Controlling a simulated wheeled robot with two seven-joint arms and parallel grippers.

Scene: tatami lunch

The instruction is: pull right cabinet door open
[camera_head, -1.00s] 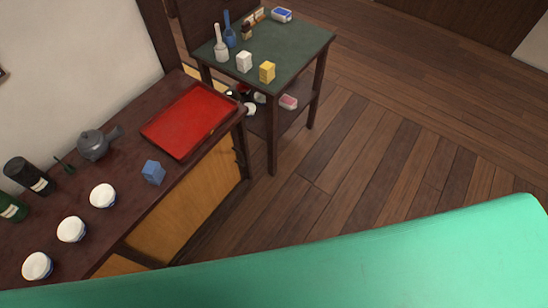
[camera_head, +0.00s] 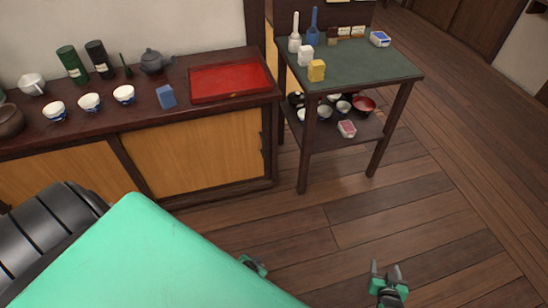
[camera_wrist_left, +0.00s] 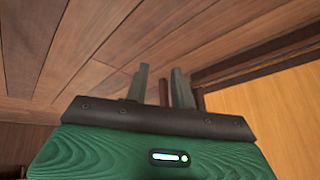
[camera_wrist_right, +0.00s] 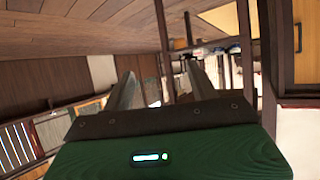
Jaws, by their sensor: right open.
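The cabinet's right door (camera_head: 195,157) is a yellow-orange wood panel in a dark frame below the red tray, and it looks closed. A small dark handle (camera_head: 262,141) sits at its right end. My right gripper (camera_head: 388,268) is open and empty over the floor, right of the cabinet and well apart from it. My left gripper (camera_head: 254,264) shows only partly beyond my green arm. In the left wrist view its fingers (camera_wrist_left: 160,85) stand apart, with an orange panel (camera_wrist_left: 270,108) to their right. No contact shows.
The dark cabinet top (camera_head: 220,107) carries a red tray (camera_head: 230,97), a blue block (camera_head: 166,97), a teapot (camera_head: 154,62) and several cups. A green-topped table (camera_head: 365,65) with bowls on its lower shelf stands to the right. The wooden floor (camera_head: 420,220) in front is clear.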

